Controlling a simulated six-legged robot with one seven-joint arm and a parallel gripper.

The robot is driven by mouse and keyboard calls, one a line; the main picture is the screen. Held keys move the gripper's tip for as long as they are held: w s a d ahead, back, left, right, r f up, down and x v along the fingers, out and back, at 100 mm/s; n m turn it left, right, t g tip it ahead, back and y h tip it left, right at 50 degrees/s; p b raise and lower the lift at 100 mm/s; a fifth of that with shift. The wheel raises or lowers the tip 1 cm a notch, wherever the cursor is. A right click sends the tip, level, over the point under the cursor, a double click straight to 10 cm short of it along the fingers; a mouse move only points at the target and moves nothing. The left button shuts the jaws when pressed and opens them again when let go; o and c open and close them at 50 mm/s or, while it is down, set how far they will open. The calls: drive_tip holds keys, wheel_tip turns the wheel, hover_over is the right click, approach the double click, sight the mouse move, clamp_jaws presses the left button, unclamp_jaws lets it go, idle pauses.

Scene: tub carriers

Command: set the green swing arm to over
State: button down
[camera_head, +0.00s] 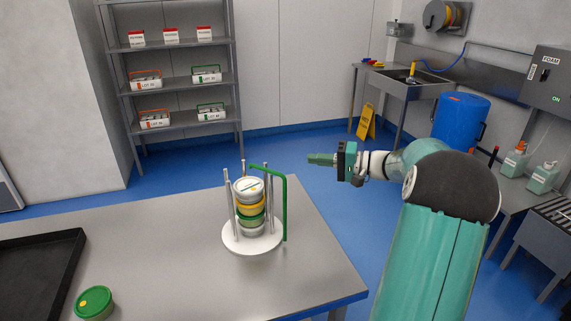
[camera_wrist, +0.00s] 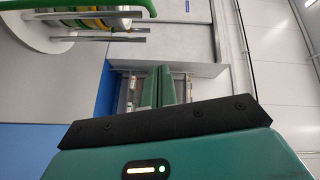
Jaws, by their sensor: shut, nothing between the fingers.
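The tub carrier has a round white base (camera_head: 236,243) and several upright metal rods around a stack of round tubs (camera_head: 250,207) with white, yellow and green bands. The green swing arm (camera_head: 285,205) rises on the base's right side and bends left at the top. Its bar runs above the stack's top in the picture; I cannot tell whether it lies over or behind it. My gripper (camera_head: 322,159) is shut and empty, right of the carrier and apart from it, fingers pointing left. In the wrist view the fingers (camera_wrist: 160,88) are together; the swing arm (camera_wrist: 90,4) shows at top left.
The carrier stands on a grey table (camera_head: 185,235). A green-lidded tub (camera_head: 94,302) and a black tray (camera_head: 38,268) are at its left. A shelf rack (camera_head: 182,82) stands behind. A blue barrel (camera_head: 459,121) and sink bench (camera_head: 395,86) are at the back right.

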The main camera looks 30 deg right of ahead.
drive_tip(key=w+a+f, duration=0.1)
drive_tip(key=w+a, duration=0.4)
drive_tip(key=a, duration=0.5)
drive_tip(key=shift+w+f, duration=0.25)
drive_tip(key=shift+w, duration=0.05)
drive_tip(key=shift+w, duration=0.1)
drive_tip(key=shift+s+a+f+n+g+y, duration=0.1)
drive_tip(key=shift+s+a+n+g+y, duration=0.05)
drive_tip(key=shift+a+n+g+y, duration=0.15)
drive_tip(key=shift+s+a+f+n+g+y, duration=0.1)
drive_tip(key=shift+a+n+g+y, duration=0.1)
drive_tip(key=shift+a+g, duration=0.15)
drive_tip(key=shift+a, duration=0.1)
